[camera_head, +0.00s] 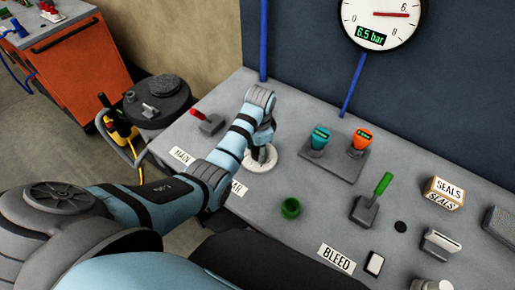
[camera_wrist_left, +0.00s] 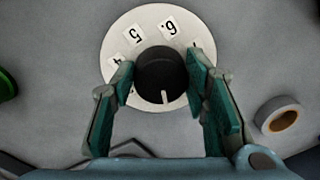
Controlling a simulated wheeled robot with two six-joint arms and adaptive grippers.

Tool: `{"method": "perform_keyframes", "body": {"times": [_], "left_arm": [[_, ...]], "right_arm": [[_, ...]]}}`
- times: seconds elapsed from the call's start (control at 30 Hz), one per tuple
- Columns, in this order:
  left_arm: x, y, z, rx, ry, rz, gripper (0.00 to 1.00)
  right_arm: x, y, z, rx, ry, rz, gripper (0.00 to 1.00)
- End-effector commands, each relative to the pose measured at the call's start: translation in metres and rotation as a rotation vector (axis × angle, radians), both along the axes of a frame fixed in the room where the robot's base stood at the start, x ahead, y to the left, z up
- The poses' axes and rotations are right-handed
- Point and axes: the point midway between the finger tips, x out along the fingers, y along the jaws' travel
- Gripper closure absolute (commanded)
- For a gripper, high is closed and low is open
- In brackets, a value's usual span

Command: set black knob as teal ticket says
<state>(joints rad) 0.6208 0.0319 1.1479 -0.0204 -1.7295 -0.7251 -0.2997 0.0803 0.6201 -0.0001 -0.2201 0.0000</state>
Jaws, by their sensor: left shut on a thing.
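The black knob (camera_wrist_left: 161,75) sits in the middle of a round white dial (camera_wrist_left: 190,30) in the left wrist view. The numbers 4, 5 and 6 show on the dial; others are hidden by the fingers. A white mark on the knob points toward the bottom of that picture, away from these numbers. My left gripper (camera_wrist_left: 160,88) is shut on the knob, one finger on each side. In the head view the gripper (camera_head: 262,150) covers the knob above the dial (camera_head: 261,163). I cannot make out a teal ticket. My right gripper is not in view.
A teal holder (camera_head: 320,137) and an orange one (camera_head: 361,139) stand on a grey plate behind. A red lever (camera_head: 199,115), green cup (camera_head: 290,208), green lever (camera_head: 381,186) and SEALS box (camera_head: 443,193) are on the bench. The wall gauge (camera_head: 383,16) reads 6.5 bar.

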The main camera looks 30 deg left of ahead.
Motion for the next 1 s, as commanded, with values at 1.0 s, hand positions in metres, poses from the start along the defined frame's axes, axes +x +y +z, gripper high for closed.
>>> {"method": "perform_keyframes", "body": {"times": [1.0], "left_arm": [[0.0030, -0.0034, 0.0020, -0.001, -0.007, 0.960, 0.86]], "right_arm": [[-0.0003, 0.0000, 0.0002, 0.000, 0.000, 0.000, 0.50]]}}
